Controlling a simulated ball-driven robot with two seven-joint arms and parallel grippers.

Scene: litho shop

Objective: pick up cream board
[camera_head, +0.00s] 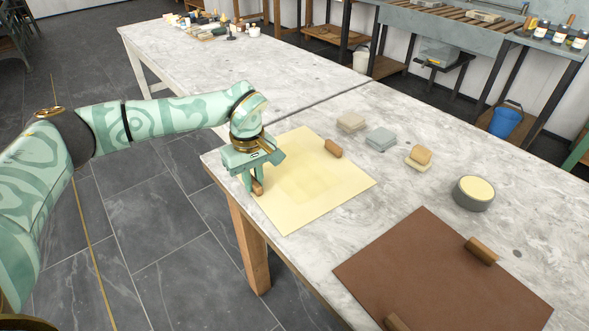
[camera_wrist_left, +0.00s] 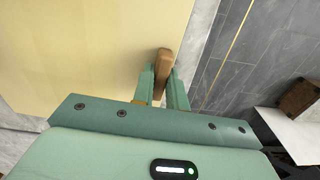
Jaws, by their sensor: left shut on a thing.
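The cream board (camera_head: 312,193) lies flat near the left corner of the marble-topped table, with a wooden handle (camera_head: 333,148) on its far edge and another wooden handle (camera_head: 257,187) on its near left edge. My left gripper (camera_head: 256,184) is shut on that near left handle. In the left wrist view the handle (camera_wrist_left: 164,62) stands between the two green fingers (camera_wrist_left: 165,85), and the cream board (camera_wrist_left: 85,50) fills the upper left. I cannot tell whether the board is lifted off the table. My right gripper is not in view.
A brown board (camera_head: 440,270) with two wooden handles lies at the front right of the table (camera_head: 300,100). Behind the cream board are a beige block (camera_head: 351,122), a grey block (camera_head: 381,139), a sponge-like block (camera_head: 419,157) and a round tin (camera_head: 473,194). Tiled floor lies left.

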